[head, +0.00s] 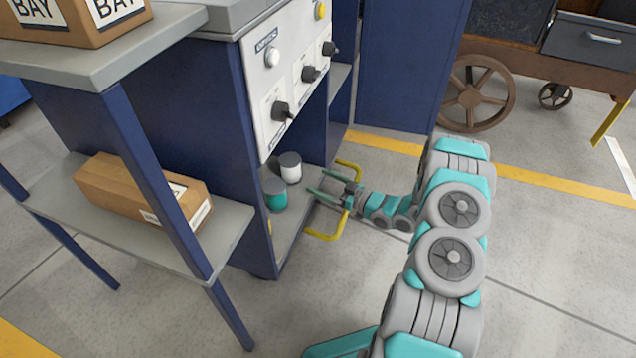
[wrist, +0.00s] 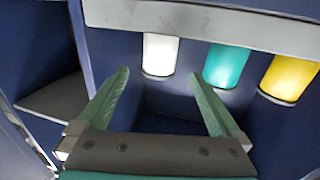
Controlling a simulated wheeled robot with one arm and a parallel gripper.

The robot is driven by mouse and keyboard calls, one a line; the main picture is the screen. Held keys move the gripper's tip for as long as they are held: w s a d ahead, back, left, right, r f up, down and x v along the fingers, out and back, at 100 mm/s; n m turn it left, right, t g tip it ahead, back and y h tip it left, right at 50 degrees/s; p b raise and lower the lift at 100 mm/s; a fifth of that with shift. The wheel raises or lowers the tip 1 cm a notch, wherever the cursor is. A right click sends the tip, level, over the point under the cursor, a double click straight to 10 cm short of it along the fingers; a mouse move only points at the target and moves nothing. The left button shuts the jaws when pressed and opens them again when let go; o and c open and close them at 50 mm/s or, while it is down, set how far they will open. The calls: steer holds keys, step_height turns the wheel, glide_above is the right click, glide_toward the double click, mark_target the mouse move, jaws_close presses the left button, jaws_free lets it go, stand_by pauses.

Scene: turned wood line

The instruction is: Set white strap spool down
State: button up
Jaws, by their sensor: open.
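The white strap spool (head: 291,173), with a dark grey top, stands upright on the low shelf (head: 287,232) inside the blue cabinet. In the wrist view, which appears upside down, the white spool (wrist: 160,53) shows beyond the fingertips. My gripper (head: 316,182) is open and empty at the shelf's opening, just to the right of the white spool and apart from it. Its two green fingers also show in the wrist view (wrist: 160,73), with nothing between them.
A teal spool (head: 274,196) stands beside the white one, and a yellow spool (wrist: 290,77) stands beyond it. A yellow bar handle (head: 328,236) is close to my gripper. The control panel (head: 287,75) overhangs the shelf. A side table holds a cardboard box (head: 128,187).

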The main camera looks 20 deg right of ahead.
steer(key=w+d+r+m+g+h, duration=0.1)
steer(key=w+d+r+g+h, duration=0.2)
steer(key=w+d+r+h, duration=0.35)
steer(key=s+d+r+m+g+h, duration=0.3)
steer(key=s+d+r+h, duration=0.1)
steer(key=s+r+h, duration=0.5)
steer(key=s+a+r+m+g+y, duration=0.1)
steer(key=s+a+r+g, duration=0.2)
steer(key=s, duration=1.1)
steer(key=s+a+r+m+g+y, duration=0.1)
steer(key=s+a+r+g, duration=0.2)
steer(key=s+a, duration=0.6)
steer(key=s+a+r+m+g+y, duration=0.1)
steer(key=s+a, duration=0.5)
steer(key=s, duration=1.4)
step_height(320, 180, up, 4)
steer(key=shift+s+a+f+m+g+y, duration=0.25)
steer(key=shift+m+g, duration=0.35)
steer(key=shift+g, duration=0.6)
